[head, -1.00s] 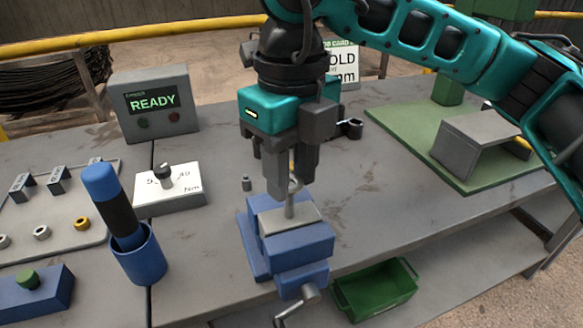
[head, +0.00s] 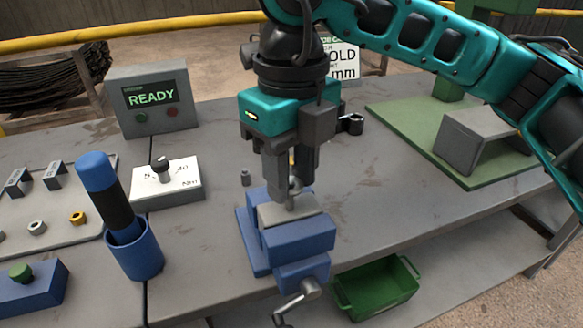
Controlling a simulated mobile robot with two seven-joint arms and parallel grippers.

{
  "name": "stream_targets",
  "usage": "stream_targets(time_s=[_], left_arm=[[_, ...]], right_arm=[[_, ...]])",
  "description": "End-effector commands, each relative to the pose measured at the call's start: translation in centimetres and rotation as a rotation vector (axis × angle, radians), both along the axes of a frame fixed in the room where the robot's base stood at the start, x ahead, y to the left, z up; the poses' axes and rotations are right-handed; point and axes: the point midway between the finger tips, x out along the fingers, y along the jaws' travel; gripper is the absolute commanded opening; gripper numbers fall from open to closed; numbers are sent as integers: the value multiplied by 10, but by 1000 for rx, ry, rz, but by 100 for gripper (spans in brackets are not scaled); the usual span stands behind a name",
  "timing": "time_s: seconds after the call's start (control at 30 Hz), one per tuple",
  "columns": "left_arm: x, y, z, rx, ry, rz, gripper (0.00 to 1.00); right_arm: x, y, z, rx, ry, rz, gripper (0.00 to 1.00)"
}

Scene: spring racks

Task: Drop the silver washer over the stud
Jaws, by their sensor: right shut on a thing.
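The blue vise (head: 299,236) stands near the table's front edge, with a grey block (head: 272,213) in its top. The stud (head: 290,204) rises upright from the vise, with only a short length showing. My right gripper (head: 291,200) points down at the stud, its fingers close above the vise top. It is shut on the silver washer (head: 296,184), a small grey ring mostly hidden by the fingers. I cannot tell whether the washer is around the stud or just above it. My left gripper is not in view.
A blue cup (head: 138,255) holding a blue-and-black tool, a white dial box (head: 166,185) and a READY box (head: 154,100) stand left. A tray (head: 55,225) holds several small parts. A green bin (head: 375,295) sits below the table edge. A grey bracket (head: 485,145) stands right on a green plate.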

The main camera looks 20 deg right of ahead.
Motion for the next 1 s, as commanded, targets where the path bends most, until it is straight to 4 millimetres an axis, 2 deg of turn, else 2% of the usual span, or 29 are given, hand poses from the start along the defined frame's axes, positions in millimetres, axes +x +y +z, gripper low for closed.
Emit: stream_targets(time_s=[0.4, 0.43, 0.5, 0.7, 0.87, 1.0], left_arm=[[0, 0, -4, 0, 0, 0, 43], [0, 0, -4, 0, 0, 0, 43], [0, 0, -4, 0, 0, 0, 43], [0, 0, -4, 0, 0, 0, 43], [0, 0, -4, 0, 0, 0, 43], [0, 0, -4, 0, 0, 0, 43]], right_arm=[[0, 0, -4, 0, 0, 0, 16], [0, 0, -4, 0, 0, 0, 38], [0, 0, -4, 0, 0, 0, 44], [0, 0, -4, 0, 0, 0, 64], [0, 0, -4, 0, 0, 0, 65], [0, 0, -4, 0, 0, 0, 76]])
